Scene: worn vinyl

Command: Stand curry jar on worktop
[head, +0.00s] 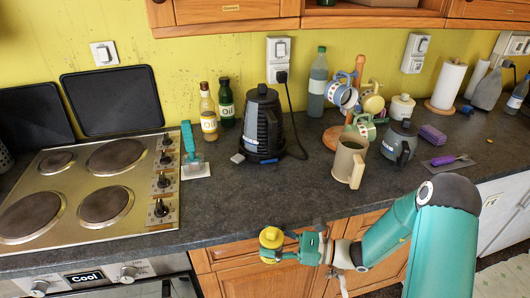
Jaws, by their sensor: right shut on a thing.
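The curry jar (270,239), small with a yellow top, is held in my right gripper (283,247). The gripper's teal fingers are shut around it and hide part of its side. The jar looks roughly upright, and its label cannot be read. Jar and gripper show in front of the wooden cupboard doors, just off the front edge of the dark worktop (265,196). My left gripper is not in view.
The worktop is clear behind its front edge, between the hob (100,222) and a beige mug (348,163). A black kettle (262,125), oil bottles (208,112) and a mug tree (359,72) stand further back.

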